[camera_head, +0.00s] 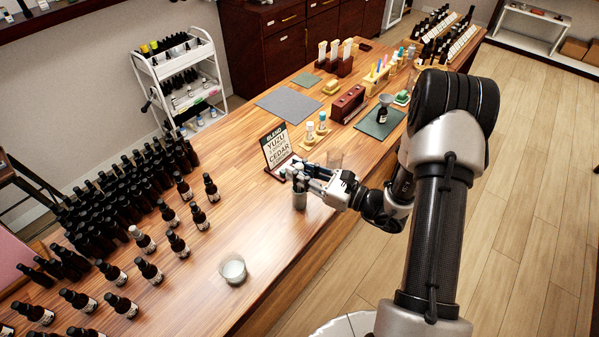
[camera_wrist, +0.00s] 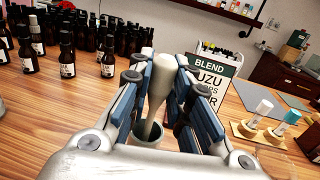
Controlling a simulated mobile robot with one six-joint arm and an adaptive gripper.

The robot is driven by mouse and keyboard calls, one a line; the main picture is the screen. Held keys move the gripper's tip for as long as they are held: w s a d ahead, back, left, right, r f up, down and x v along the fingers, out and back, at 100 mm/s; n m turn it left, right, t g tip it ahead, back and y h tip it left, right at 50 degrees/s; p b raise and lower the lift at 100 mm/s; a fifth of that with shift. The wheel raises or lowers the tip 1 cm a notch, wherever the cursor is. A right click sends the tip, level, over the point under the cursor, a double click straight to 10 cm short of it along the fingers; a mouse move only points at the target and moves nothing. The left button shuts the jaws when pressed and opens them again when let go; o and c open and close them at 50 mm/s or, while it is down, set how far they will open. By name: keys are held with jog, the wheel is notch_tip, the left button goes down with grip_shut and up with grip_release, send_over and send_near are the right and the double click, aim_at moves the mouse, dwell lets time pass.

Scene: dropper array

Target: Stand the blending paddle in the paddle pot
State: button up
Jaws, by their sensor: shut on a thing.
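The blending paddle (camera_wrist: 163,78) is pale grey-beige, with a thick rounded upper end and a slimmer shaft below. In the wrist view it stands nearly upright between the blue-padded fingers of my gripper (camera_wrist: 166,95), which is shut on it. Its lower end reaches the dark mouth of the grey paddle pot (camera_wrist: 176,142); how deep it goes, or whether it touches the bottom, I cannot tell. In the head view the pot (camera_head: 299,201) stands on the wooden counter directly under my gripper (camera_head: 293,172). The paddle is mostly hidden there.
A BLEND sign (camera_head: 276,147) stands just behind my gripper. A clear glass (camera_head: 334,159) is close by on the right. Many dark bottles (camera_head: 125,185) crowd the left. A whitish cup (camera_head: 232,268) stands in front, with bare counter between it and the pot.

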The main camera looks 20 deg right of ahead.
jog(key=shift+f, duration=0.15)
jog(key=o, duration=0.8)
jog(key=shift+r, duration=0.2)
